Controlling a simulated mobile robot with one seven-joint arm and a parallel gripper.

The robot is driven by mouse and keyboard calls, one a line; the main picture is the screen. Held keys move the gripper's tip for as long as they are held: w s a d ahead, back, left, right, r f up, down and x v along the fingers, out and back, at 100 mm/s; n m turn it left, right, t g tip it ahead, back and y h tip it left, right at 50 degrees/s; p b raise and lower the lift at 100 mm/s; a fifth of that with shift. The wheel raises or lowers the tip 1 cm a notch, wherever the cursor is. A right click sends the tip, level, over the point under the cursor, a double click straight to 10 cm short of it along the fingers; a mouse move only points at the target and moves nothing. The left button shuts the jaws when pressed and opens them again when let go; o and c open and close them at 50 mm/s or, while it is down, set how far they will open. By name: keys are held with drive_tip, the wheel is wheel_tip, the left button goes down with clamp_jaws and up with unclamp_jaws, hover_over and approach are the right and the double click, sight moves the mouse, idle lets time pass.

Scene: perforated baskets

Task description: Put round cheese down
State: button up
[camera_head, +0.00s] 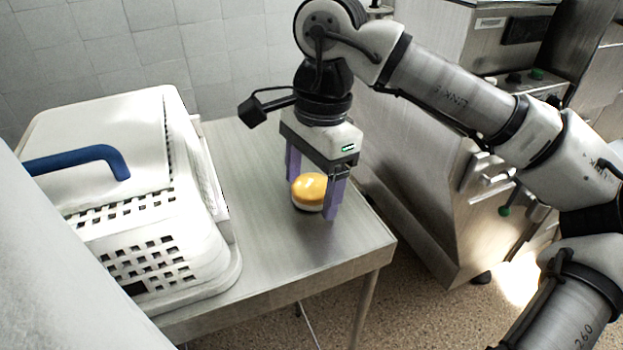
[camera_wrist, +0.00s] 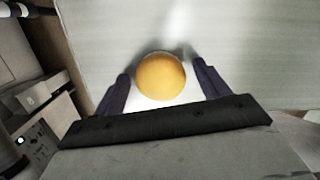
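The round cheese (camera_head: 309,189) is a small disc with a yellow-orange top and a pale lower part. It appears to rest on the metal table (camera_head: 275,240), near its right edge. My gripper (camera_head: 312,198) points down over it, with one purple finger on each side. In the wrist view, the cheese (camera_wrist: 161,77) lies between the fingertips (camera_wrist: 160,73), with a visible gap on each side. The gripper is open around the cheese and does not appear to touch it. The near finger covers part of the cheese's right side in the head view.
A white perforated basket (camera_head: 190,262) with a blue handle (camera_head: 85,158) stands on the table's left side. Bare tabletop lies between it and my gripper. A tiled wall (camera_head: 130,50) is behind. Steel kitchen equipment (camera_head: 430,190) stands to the right, beyond the table edge.

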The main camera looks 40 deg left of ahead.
sight(320, 180)
wheel_tip(320, 180, up, 12)
drive_tip(key=w, duration=0.1)
drive_tip(key=shift+w+d+r+p, duration=0.2)
drive_tip(key=shift+d+p, duration=0.05)
drive_tip(key=shift+p, duration=0.1)
idle(1.9)
